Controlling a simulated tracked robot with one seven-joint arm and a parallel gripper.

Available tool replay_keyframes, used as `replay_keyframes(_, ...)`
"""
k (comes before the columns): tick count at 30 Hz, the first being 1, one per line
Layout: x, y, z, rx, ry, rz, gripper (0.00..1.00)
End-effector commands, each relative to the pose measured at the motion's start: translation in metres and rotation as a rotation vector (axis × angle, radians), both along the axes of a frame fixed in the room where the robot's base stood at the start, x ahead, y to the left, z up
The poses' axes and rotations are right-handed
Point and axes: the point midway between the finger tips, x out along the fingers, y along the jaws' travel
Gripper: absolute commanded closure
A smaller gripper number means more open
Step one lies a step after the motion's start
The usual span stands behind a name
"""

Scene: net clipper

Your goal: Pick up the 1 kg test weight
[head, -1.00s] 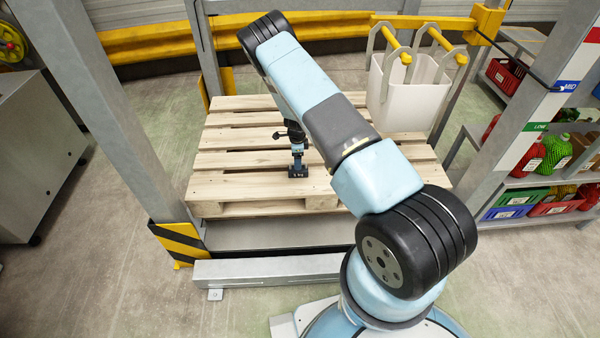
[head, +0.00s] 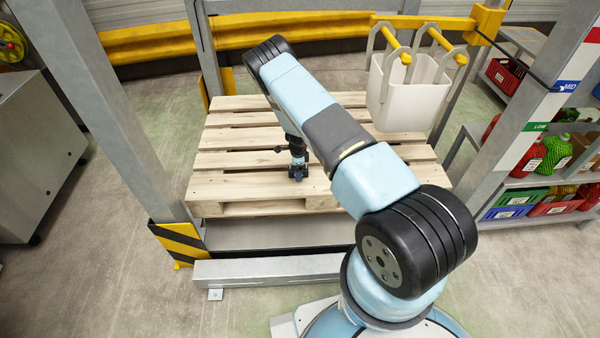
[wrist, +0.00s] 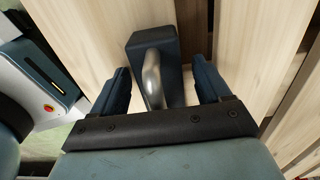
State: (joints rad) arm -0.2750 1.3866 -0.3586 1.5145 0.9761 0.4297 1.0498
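The 1 kg test weight (wrist: 168,44) is a dark block with a curved silver handle (wrist: 152,78). It stands on the wooden pallet (head: 235,188), near its front edge. My gripper (wrist: 159,68) is open, with one finger on each side of the weight in the wrist view.
A white bin (head: 405,95) with yellow-gripped handles hangs at the pallet's back right. Grey frame posts (head: 125,110) stand on both sides. A shelf with crates (head: 515,210) and net bags is at the right. The pallet's left part is bare.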

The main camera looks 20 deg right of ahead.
Motion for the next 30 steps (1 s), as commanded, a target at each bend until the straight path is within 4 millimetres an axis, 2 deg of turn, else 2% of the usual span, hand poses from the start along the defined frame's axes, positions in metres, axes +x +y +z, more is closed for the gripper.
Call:
replay_keyframes(2,-0.0001,0.0000,0.0001,0.000,0.000,0.000,0.30)
replay_keyframes(24,-0.0007,0.0005,0.0001,0.000,0.001,0.001,1.00)
replay_keyframes(30,-0.0008,0.0007,0.0000,0.000,0.002,0.001,1.00)
